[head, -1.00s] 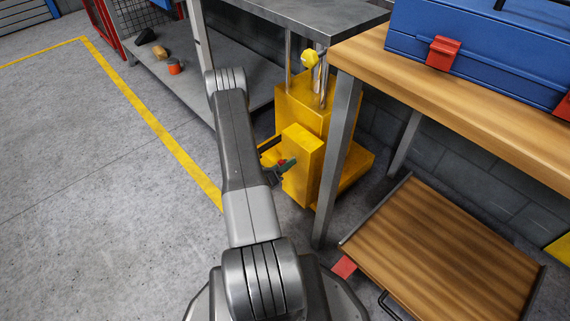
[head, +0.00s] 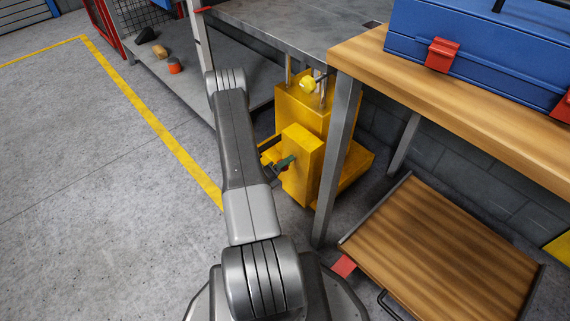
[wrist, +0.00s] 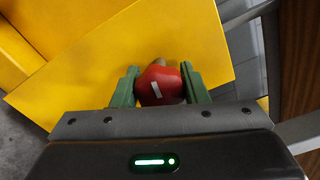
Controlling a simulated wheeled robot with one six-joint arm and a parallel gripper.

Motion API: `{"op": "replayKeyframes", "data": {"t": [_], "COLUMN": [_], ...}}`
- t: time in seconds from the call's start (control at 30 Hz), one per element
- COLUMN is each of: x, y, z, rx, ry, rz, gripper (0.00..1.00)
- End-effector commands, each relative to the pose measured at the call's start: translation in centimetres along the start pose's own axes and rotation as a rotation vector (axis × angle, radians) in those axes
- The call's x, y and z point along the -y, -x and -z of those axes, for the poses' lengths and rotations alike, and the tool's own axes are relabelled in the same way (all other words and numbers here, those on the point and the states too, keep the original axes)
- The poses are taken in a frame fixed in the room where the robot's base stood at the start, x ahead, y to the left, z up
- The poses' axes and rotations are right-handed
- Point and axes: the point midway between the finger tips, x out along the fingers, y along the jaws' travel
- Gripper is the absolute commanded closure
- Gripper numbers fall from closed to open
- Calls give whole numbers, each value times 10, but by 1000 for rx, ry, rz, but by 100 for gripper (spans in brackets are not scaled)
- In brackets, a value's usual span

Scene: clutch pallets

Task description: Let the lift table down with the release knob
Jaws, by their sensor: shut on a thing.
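The lift table has a grey metal top (head: 285,32) on bright posts above a yellow base (head: 303,105). A yellow box (head: 303,165) stands out from the base's front. The red release knob (wrist: 165,77), round with a white mark, sits on a short stem at the yellow box in the wrist view. My gripper (head: 288,162) has green fingers on both sides of the knob, shut on it. In the wrist view my gripper (wrist: 158,88) shows the white mark slightly tilted. In the head view the fingers mostly hide the knob.
A wooden workbench (head: 455,75) with a blue toolbox (head: 480,45) stands at right, its grey leg close to the lift table. A low wooden-topped platform (head: 445,250) lies below. Open floor (head: 80,190) spreads at left, with a yellow line.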

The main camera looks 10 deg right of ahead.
Motion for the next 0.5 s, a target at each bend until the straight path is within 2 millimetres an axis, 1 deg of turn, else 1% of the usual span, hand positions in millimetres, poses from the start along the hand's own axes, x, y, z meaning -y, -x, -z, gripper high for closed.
{"op": "replayKeyframes", "data": {"t": [0.23, 0.27, 0.33, 0.37, 0.5], "x": [-1, -1, -1, -1, 0], "y": [1, 1, 0, 0, 0], "z": [1, 1, 1, 1, 0], "rx": [0, 0, 0, 0, 0], "ry": [1, 1, 1, 1, 0], "rz": [-3, -3, -2, -2, -1], "gripper": [83, 56, 42, 38, 38]}}
